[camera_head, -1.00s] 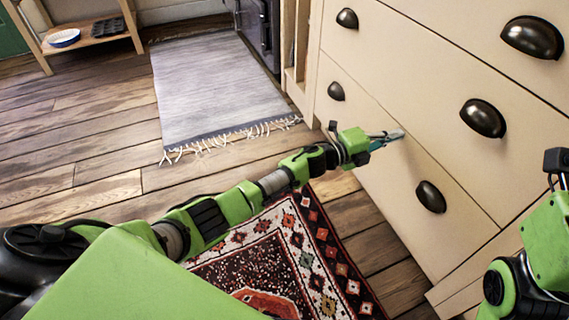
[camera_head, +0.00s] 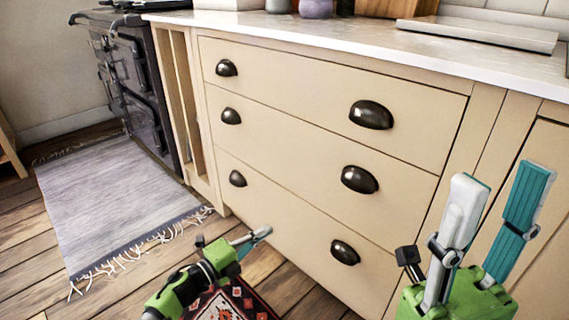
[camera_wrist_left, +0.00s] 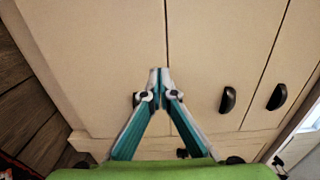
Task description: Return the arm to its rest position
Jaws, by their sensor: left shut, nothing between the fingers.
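My left gripper (camera_head: 254,238) is low in front of the cream drawer unit (camera_head: 290,120), near its bottom drawer. Its fingers are shut with nothing between them. In the left wrist view its fingertips (camera_wrist_left: 160,72) meet in front of a cream drawer front (camera_wrist_left: 100,50). My right gripper (camera_head: 490,215) stands upright at the lower right, with its two fingers spread apart and empty. The left arm's links beyond the wrist run out of the picture at the bottom.
All three drawers are closed, with dark cup handles such as the bottom right one (camera_head: 345,252). A pale countertop (camera_head: 360,40) holds a board (camera_head: 478,35). A dark stove (camera_head: 135,80), a grey rug (camera_head: 120,205) and a patterned rug (camera_head: 225,305) are to the left.

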